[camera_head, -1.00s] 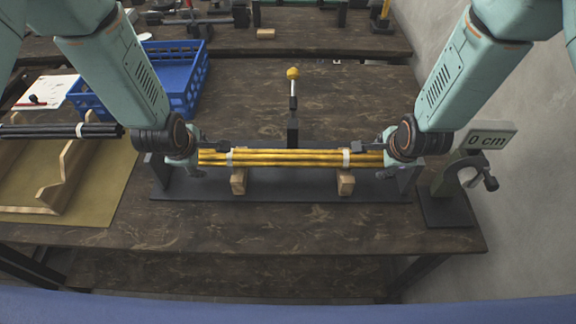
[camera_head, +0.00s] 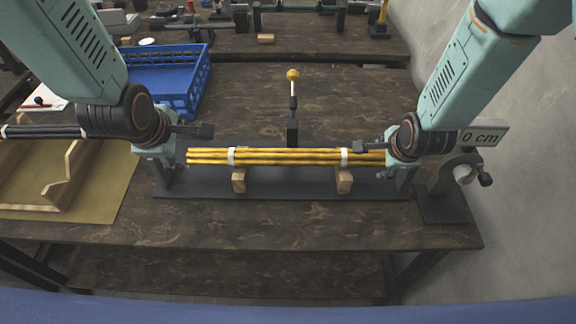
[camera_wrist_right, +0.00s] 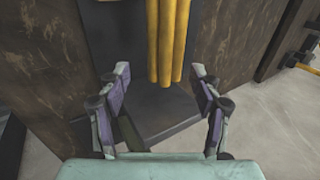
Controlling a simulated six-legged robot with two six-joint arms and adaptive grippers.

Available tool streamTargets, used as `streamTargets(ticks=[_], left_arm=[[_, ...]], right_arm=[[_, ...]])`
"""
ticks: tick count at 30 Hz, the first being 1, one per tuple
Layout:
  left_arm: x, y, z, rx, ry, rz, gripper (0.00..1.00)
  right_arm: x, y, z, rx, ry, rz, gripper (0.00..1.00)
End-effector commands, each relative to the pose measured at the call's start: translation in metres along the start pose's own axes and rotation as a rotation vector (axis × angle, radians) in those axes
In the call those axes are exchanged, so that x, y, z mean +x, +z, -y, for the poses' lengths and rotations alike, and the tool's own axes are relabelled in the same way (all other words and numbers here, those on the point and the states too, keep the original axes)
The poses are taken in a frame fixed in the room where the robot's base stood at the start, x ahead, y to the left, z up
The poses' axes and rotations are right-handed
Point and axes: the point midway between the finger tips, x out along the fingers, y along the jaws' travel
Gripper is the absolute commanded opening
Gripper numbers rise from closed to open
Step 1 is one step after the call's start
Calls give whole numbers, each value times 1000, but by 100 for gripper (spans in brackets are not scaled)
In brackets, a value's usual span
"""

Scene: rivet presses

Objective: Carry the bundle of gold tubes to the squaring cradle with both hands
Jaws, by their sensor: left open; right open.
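The bundle of gold tubes (camera_head: 285,157), tied with two white bands, lies level across two wooden blocks. The blocks stand on a long dark base (camera_head: 290,187) with upright ends, which looks like the squaring cradle. My left gripper (camera_head: 188,152) is open, just off the bundle's left end. My right gripper (camera_head: 378,158) is open at the bundle's right end. In the right wrist view, the tube ends (camera_wrist_right: 166,45) lie ahead, around the gap between the open fingers of my right gripper (camera_wrist_right: 160,75); whether they touch is unclear.
A blue crate (camera_head: 205,85) stands behind my left arm. Black tubes (camera_head: 45,131) lie over a wooden cradle (camera_head: 65,190) at left. A yellow-tipped post (camera_head: 292,100) rises behind the bundle. The front table strip is clear.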

Motion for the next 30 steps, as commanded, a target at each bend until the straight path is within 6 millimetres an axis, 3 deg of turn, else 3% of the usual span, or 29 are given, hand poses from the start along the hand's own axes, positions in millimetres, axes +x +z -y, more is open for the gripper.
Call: streamTargets(ticks=[15,21,30], left_arm=[[0,0,0,0,0,0,64],[1,0,0,0,1,0,64],[1,0,0,1,1,0,64]], right_arm=[[-88,-1,2,0,-4,1,64],[-105,-2,1,0,-1,1,64],[-109,-2,0,0,0,2,64]])
